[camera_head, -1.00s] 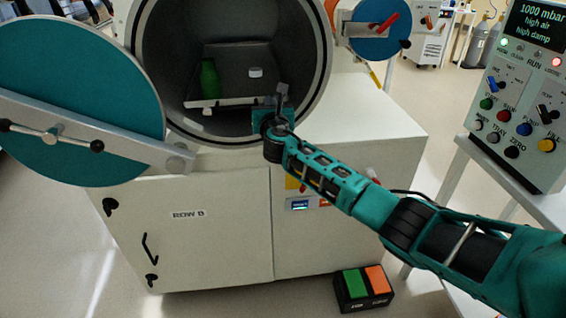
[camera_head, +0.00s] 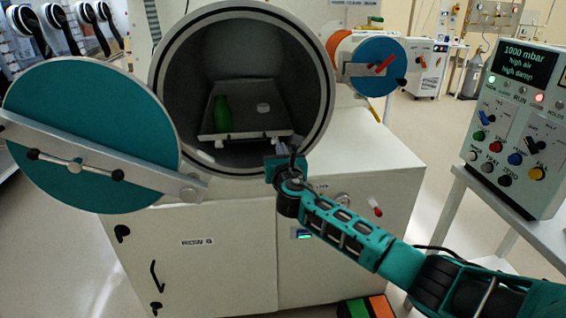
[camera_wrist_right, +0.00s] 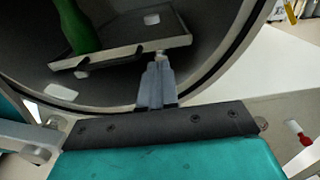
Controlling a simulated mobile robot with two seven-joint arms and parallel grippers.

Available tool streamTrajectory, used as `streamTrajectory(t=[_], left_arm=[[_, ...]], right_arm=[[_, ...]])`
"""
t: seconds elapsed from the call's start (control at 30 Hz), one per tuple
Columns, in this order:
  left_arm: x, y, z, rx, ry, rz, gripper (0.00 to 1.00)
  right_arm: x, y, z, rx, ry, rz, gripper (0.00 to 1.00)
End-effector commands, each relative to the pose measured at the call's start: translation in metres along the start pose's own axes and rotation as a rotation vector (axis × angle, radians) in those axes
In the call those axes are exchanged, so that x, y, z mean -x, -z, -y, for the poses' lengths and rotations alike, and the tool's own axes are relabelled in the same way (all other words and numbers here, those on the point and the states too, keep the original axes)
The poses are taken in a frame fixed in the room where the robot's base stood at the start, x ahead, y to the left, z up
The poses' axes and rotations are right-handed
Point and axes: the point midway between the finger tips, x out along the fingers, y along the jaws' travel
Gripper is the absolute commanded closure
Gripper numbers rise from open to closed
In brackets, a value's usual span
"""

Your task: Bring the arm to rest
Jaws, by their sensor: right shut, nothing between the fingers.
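My right gripper (camera_head: 283,150) is at the lower right of the round chamber opening (camera_head: 330,100), with its fingers pointing into it. In the right wrist view, the gripper (camera_wrist_right: 158,62) is shut and empty, its fingertips near the front edge of the tray. The tray (camera_head: 250,135) inside the chamber carries a green bottle (camera_head: 222,113), upright at the left, and a small white item (camera_head: 263,107) at the right. In the right wrist view the bottle (camera_wrist_right: 75,28) and the white item (camera_wrist_right: 152,19) also show on the tray (camera_wrist_right: 115,52). My left gripper is not in view.
The round teal door (camera_head: 90,110) stands open at the left. A smaller blue round door (camera_head: 376,68) is at the upper right. A control panel (camera_head: 515,130) stands on a side table at the right. A green and orange pedal (camera_head: 368,308) lies on the floor.

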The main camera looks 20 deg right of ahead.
Motion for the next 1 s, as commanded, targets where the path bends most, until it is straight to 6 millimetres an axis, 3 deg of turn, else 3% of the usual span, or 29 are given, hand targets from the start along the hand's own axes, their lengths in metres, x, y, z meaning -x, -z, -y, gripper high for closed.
streamTrajectory(t=[0.3, 0.67, 0.77, 0.87, 1.0], left_arm=[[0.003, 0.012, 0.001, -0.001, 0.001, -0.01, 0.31], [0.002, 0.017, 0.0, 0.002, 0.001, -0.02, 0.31], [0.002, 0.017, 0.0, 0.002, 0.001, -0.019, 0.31], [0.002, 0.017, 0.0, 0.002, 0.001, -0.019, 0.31], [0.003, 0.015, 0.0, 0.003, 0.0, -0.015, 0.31]], right_arm=[[0.049, 0.0, -0.001, 0.001, -0.002, -0.002, 1.0], [0.065, 0.002, -0.001, -0.007, -0.003, -0.005, 1.0], [0.074, 0.019, -0.005, -0.091, -0.019, -0.049, 1.0], [0.098, 0.059, -0.013, -0.312, -0.045, -0.161, 1.0], [0.157, 0.129, -0.027, -0.813, -0.029, -0.39, 1.0]])
